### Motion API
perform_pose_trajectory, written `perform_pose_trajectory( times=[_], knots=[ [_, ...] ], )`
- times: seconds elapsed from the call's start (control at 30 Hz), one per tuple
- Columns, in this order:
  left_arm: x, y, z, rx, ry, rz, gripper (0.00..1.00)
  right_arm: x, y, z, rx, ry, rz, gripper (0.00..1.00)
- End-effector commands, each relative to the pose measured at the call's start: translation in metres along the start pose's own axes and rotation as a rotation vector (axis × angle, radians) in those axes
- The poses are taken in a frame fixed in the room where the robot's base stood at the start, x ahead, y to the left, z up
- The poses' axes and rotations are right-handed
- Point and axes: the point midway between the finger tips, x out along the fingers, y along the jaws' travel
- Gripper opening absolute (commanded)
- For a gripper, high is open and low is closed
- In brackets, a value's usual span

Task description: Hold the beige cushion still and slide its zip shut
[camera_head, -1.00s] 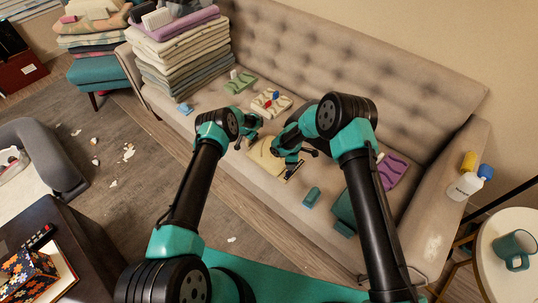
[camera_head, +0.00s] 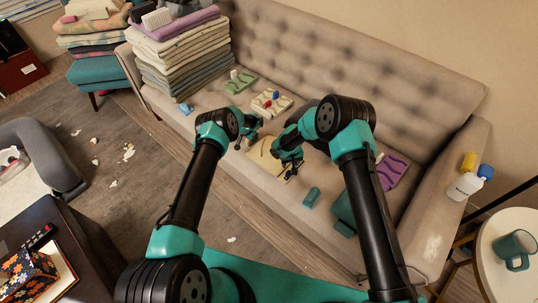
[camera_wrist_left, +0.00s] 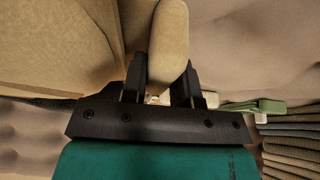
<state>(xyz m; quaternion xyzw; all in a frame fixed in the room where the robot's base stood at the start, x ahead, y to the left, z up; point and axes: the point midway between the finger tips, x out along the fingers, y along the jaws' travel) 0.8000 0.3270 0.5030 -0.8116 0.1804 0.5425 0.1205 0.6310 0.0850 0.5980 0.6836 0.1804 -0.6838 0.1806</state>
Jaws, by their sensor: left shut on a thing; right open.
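The beige cushion (camera_head: 262,156) lies on the sofa seat, partly covered by my arms. My left gripper (camera_head: 246,138) is at its left end. In the left wrist view, my left gripper (camera_wrist_left: 167,78) is shut on a rounded beige part of the cushion (camera_wrist_left: 168,40); more beige fabric fills the upper left. My right gripper (camera_head: 289,172) is open at the cushion's right edge, over a dark strip there. The zip and its pull are too small and too covered to make out.
On the sofa (camera_head: 400,95) lie a green piece (camera_head: 240,84), a cream tray (camera_head: 271,103), a purple piece (camera_head: 391,171) and a teal block (camera_head: 311,197). Folded blankets (camera_head: 180,50) are stacked at the left. A white bottle (camera_head: 464,186) stands on the right armrest.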

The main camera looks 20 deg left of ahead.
Motion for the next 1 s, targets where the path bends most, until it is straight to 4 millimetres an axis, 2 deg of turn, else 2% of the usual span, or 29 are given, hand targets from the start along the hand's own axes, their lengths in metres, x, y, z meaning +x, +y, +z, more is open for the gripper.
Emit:
perform_pose_trajectory(
  times=[0.6,0.8,1.0],
  knots=[
    [-0.0004,-0.0004,-0.0004,0.000,0.001,-0.001,0.00,0.0058,0.0002,-0.0001,0.791,0.000,0.000,0.51],
    [-0.0004,-0.0004,-0.0004,0.000,0.001,-0.001,0.00,0.0067,0.0002,-0.0001,0.932,0.000,0.000,0.51],
    [-0.0004,-0.0004,-0.0004,0.000,0.001,-0.001,0.00,0.0068,0.0002,-0.0001,0.957,0.000,0.000,0.51]
  ],
)
